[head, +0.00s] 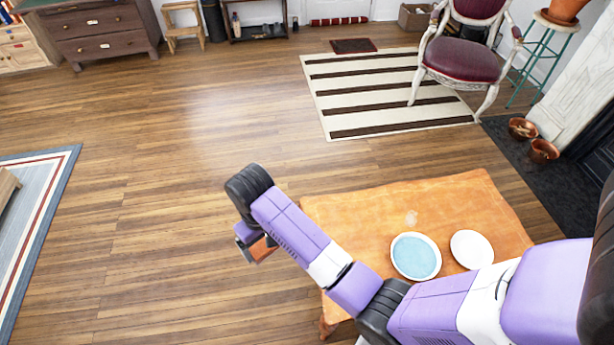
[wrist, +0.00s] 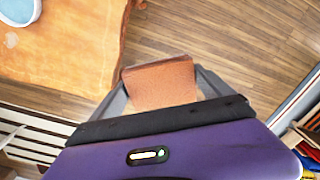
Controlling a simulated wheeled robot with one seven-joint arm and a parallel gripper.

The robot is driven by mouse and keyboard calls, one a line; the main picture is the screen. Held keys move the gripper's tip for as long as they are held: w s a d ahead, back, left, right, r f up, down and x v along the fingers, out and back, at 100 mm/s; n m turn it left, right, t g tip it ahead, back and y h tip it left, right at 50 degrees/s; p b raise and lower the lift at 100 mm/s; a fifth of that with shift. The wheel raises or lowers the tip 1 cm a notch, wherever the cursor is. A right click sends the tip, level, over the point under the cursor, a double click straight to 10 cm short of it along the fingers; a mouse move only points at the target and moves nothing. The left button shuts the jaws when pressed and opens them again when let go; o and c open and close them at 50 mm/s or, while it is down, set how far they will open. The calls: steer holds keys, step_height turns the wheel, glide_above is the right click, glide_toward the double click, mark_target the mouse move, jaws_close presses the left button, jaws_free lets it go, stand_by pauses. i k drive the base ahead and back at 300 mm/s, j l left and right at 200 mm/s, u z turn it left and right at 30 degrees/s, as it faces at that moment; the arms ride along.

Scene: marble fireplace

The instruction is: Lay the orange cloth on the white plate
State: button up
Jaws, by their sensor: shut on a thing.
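The orange cloth (wrist: 163,85) is held between the fingers of my gripper (wrist: 158,92) in the wrist view. In the head view my gripper (head: 257,245) hangs left of the wooden table (head: 350,220), out past its edge, with the orange cloth (head: 263,249) in it. The plain white plate (head: 472,249) lies on the table's right part, bare, its lower edge close to my arm. It does not show in the wrist view.
A white-rimmed round dish with a pale blue inside (head: 416,256) lies just left of the white plate. A small pale patch (head: 411,218) marks the tabletop behind it. A striped rug (head: 390,90) and an armchair (head: 465,58) are farther back. The floor to the left is open.

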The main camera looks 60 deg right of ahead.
mark_target(466, 252)
steer(key=k+z, duration=0.1)
steer(key=z, duration=0.25)
steer(key=k+z, duration=0.1)
steer(key=z, duration=0.25)
steer(key=k+z, duration=0.1)
steer(key=z, duration=0.25)
